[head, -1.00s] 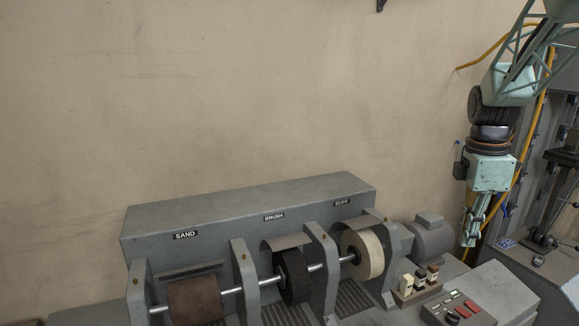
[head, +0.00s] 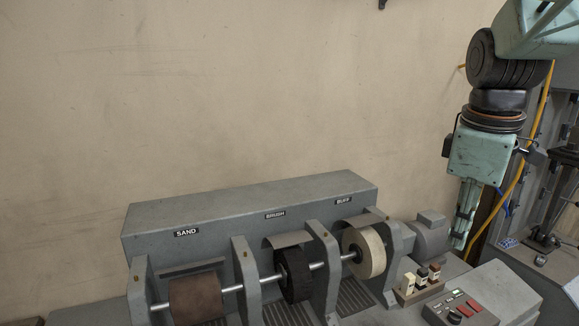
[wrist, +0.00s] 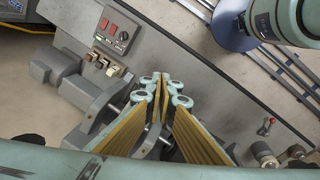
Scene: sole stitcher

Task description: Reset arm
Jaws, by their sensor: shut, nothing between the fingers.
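My gripper (head: 461,238) hangs from my pale green arm at the right of the head view, fingers pointing down. It shows in front of the wall, close to the grey motor at the right end of the finishing machine (head: 240,207). In the wrist view my gripper (wrist: 161,78) has its fingertips together with nothing between them. It appears over the machine there, and its fingers hide part of the shaft and wheels.
The machine carries a brown sanding drum (head: 196,299), a dark brush (head: 294,275) and a pale buffing wheel (head: 370,252). A control panel (head: 462,307) and a small block rack (head: 418,285) stand at the right. Rails (wrist: 287,72) show on the floor. The wall area left of my arm is clear.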

